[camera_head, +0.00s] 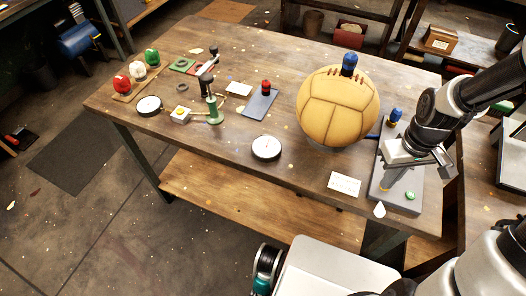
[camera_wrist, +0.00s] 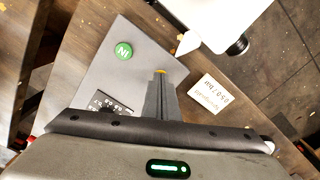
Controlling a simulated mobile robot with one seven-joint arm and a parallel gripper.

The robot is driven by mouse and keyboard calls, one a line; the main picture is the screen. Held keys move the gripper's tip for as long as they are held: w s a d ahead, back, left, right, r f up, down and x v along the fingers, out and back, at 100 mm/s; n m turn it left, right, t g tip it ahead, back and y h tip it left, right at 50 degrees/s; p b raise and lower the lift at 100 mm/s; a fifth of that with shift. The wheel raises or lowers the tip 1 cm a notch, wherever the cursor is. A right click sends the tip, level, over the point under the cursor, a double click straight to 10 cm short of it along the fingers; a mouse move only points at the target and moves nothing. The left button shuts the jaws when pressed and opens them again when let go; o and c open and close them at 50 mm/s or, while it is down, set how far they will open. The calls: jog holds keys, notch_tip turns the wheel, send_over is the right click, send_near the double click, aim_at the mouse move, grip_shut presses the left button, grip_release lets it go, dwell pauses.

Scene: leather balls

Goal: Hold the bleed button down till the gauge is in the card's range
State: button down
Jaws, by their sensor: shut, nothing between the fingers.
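A grey panel (camera_head: 400,204) lies at the table's right end, with a green button (camera_head: 410,195) marked "IN" in the wrist view (camera_wrist: 124,51). My gripper (camera_head: 386,184) is shut and empty, pointing down over the panel. A white card (camera_head: 344,184) lies left of the panel; in the wrist view the card (camera_wrist: 209,98) shows upside-down text with "bar". A round white gauge (camera_head: 266,148) lies near the front edge; its reading is too small to tell.
The table's front middle is mostly clear.

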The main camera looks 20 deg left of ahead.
notch_tip(320, 180, up, 6)
jog(key=p, duration=0.5)
jog(key=shift+r, duration=0.1)
dwell(0.9)
notch_tip(320, 180, down, 5)
jog(key=n+b, duration=0.3)
jog(key=n, duration=0.3)
jog(key=shift+r, duration=0.15)
dwell(0.4)
dwell(2.0)
